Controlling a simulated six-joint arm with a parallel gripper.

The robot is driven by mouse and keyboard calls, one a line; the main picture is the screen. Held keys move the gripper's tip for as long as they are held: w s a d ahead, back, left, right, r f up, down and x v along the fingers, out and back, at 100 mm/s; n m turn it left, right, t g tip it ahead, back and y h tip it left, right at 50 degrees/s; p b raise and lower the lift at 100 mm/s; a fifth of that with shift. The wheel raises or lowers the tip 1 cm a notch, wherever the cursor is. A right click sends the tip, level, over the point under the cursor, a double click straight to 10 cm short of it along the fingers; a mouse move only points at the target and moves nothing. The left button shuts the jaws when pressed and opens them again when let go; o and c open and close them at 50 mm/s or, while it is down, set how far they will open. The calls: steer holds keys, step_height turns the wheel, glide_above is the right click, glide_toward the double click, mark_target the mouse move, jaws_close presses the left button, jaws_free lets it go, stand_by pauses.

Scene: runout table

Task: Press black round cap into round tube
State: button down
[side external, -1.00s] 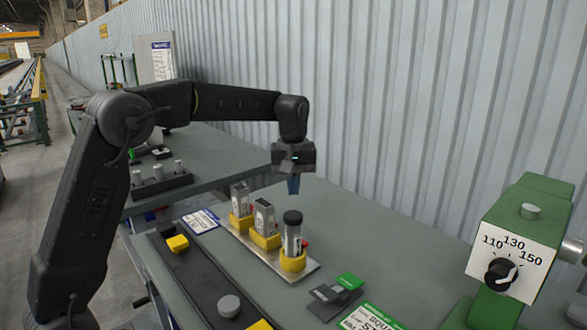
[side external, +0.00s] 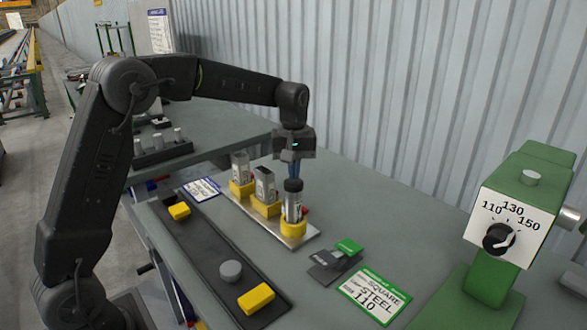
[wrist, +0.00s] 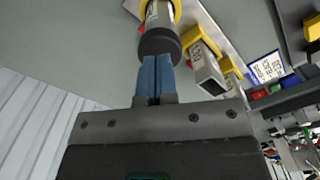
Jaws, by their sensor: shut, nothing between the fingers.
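The black round cap (side external: 293,185) sits on the upper end of the round tube (side external: 294,207), which stands upright in a yellow holder (side external: 293,229). My gripper (side external: 293,174) is above the cap with its blue fingers together and empty. In the wrist view the closed fingertips (wrist: 158,60) are at the cap's top (wrist: 158,42), touching it or very nearly so. The tube (wrist: 159,13) shows beyond the cap there. I cannot tell how deep the cap sits in the tube.
Two square tubes (side external: 264,184) (side external: 241,168) stand in yellow holders on the same metal plate (side external: 300,241). A dark rail with yellow blocks (side external: 256,298) and a grey knob (side external: 230,271) lies in front. A green dial unit (side external: 505,230) stands right. Cards (side external: 374,294) lie between.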

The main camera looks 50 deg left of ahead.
steer(key=shift+f, duration=0.75)
steer(key=shift+r, duration=0.1)
steer(key=shift+r, duration=3.5)
steer(key=shift+s+d+r, duration=0.15)
steer(key=shift+s+r, duration=0.05)
steer(key=shift+s, duration=0.05)
steer(key=s+d+m+t, duration=0.2)
steer(key=s+m, duration=0.1)
steer(key=s, duration=0.6)
steer(key=s+d+f+m+t, duration=0.1)
steer(key=s+d+m, duration=0.2)
steer(key=s, duration=0.6)
steer(key=s+d+m+t, duration=0.2)
steer(key=s+m, duration=0.2)
steer(key=s, duration=0.5)
steer(key=shift+d+f+m+t, duration=0.2)
steer(key=shift+d+m+t, duration=0.1)
